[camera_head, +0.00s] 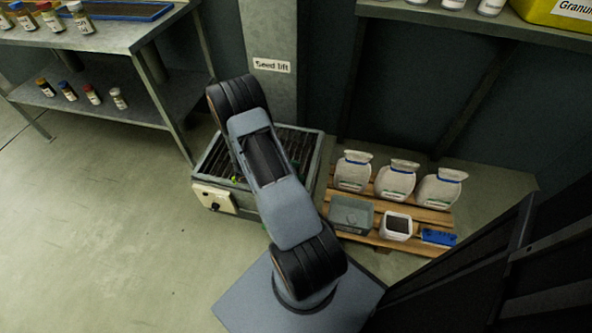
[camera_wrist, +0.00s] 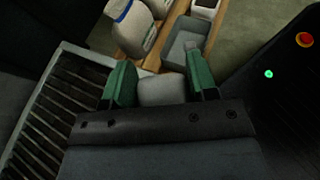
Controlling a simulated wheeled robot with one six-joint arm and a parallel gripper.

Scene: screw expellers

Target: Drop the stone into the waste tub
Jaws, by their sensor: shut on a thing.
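My gripper (camera_wrist: 161,82) shows in the wrist view with its two green fingers shut on a pale grey stone (camera_wrist: 160,91). The stone's lower part is hidden behind the gripper body. A grey open tub, likely the waste tub (camera_head: 351,213), stands on the wooden pallet in the head view. It also shows in the wrist view (camera_wrist: 183,52), beyond the fingertips and apart from the stone. In the head view my arm hides the gripper and stone over the grated machine.
A slatted grate machine (camera_head: 213,199) lies left of the pallet (camera_head: 374,237). White sacks (camera_head: 397,180), a white container with dark contents (camera_head: 397,227) and a blue item (camera_head: 438,237) are on the pallet. A steel bench (camera_head: 100,38) stands at left, with clear floor before it.

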